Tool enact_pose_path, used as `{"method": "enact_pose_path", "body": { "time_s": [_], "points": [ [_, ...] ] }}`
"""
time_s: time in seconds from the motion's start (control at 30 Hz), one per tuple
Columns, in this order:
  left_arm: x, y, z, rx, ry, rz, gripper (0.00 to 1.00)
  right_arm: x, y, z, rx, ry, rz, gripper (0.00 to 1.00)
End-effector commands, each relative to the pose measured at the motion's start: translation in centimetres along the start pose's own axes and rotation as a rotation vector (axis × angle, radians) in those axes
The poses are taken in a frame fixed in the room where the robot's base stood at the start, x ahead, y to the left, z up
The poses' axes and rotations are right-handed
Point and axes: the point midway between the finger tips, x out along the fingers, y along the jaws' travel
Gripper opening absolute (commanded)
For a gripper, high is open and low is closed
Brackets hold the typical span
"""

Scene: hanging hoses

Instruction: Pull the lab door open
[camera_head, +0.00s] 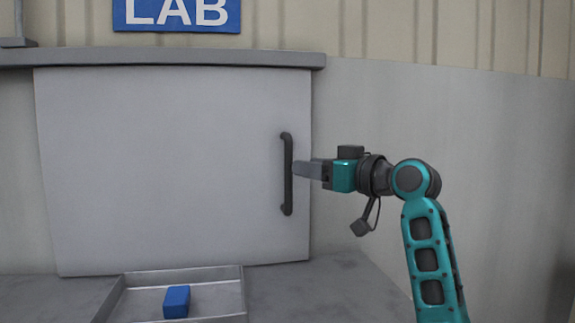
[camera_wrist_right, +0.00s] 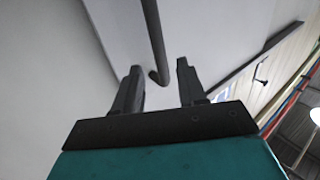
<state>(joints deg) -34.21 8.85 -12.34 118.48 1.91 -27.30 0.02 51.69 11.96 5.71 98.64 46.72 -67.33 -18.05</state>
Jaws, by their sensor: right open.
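The lab door (camera_head: 170,165) is a plain light grey panel under a blue sign reading LAB (camera_head: 176,14). It appears closed. Its dark vertical bar handle (camera_head: 287,175) is near the door's right edge. My right gripper (camera_head: 298,169) comes from the right with its fingertips at the handle's middle height. In the right wrist view, the gripper (camera_wrist_right: 158,82) is open, and the handle (camera_wrist_right: 155,40) runs down toward the gap between the two fingers. I cannot tell whether a finger touches it. My left gripper is not in view.
A grey rail (camera_head: 160,58) runs above the door. Below it, a shallow grey tray (camera_head: 230,274) holds a blue block (camera_head: 176,301). The grey surface (camera_head: 320,290) right of the tray is clear. A plain wall lies right of the door.

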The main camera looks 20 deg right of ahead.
Motion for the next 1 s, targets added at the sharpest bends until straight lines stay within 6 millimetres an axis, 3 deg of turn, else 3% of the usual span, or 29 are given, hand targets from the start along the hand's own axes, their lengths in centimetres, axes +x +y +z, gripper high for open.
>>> {"method": "enact_pose_path", "body": {
  "time_s": [0.2, 0.4, 0.83, 1.0],
  "points": [
    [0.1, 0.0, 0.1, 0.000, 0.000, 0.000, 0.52, 4.0, -0.1, 0.0, 0.002, 0.000, -0.002, 0.41],
    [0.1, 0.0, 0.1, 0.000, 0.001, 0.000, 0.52, 6.1, 0.0, 0.0, 0.000, 0.000, 0.000, 0.41],
    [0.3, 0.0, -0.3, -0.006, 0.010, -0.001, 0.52, 6.8, 0.1, 0.0, -0.002, 0.000, 0.002, 0.40],
    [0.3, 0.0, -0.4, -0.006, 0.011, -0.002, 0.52, 6.7, 0.1, 0.0, -0.001, 0.000, 0.002, 0.24]
  ]
}}
